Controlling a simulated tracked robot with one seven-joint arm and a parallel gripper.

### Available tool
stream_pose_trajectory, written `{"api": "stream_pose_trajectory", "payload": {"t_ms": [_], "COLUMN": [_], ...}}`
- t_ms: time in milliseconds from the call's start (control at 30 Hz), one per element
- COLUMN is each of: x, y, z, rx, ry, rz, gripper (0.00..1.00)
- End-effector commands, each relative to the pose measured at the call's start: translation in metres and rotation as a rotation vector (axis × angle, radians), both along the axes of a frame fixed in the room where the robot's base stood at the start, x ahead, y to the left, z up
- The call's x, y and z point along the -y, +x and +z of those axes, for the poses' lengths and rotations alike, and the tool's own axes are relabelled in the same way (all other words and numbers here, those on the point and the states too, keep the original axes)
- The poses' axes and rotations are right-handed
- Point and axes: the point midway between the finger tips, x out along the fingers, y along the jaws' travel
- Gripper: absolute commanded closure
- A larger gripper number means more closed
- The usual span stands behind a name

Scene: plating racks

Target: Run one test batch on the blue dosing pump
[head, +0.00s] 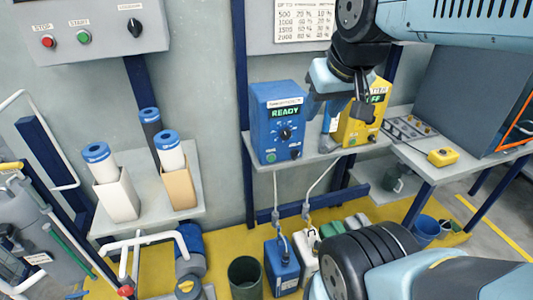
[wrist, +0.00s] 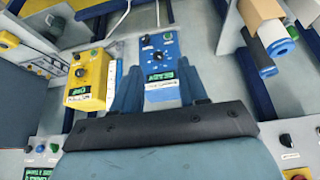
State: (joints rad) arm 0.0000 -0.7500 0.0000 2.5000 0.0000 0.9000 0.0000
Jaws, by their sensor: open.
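The blue dosing pump (head: 263,128) stands on a grey wall shelf. Its lit display reads READY in green, with a dark knob (head: 286,134) below it, a green button (head: 271,157) at lower left and a small dark knob at lower right. My gripper (head: 338,112) is open and empty, in front of the gap between the blue pump and the yellow pump. In the wrist view, the blue pump (wrist: 172,52) appears upside down beyond my two blue fingers (wrist: 158,92). The gripper looks apart from the pump.
The yellow pump (head: 352,132) stands close on the right. A wall panel (head: 98,27) carries red STOP and green START buttons and a knob. Blue-capped filter cartridges (head: 167,150) stand on the left shelf. A grey bench is at right.

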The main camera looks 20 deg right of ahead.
Motion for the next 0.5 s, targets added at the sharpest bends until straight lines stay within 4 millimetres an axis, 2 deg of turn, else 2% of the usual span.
{"api": "stream_pose_trajectory", "payload": {"t_ms": [133, 500], "x": [0.0000, 0.0000], "y": [0.0000, 0.0000], "z": [0.0000, 0.0000], "rx": [0.000, 0.000], "ry": [0.000, 0.000], "rz": [0.000, 0.000], "gripper": [0.59, 0.94]}}
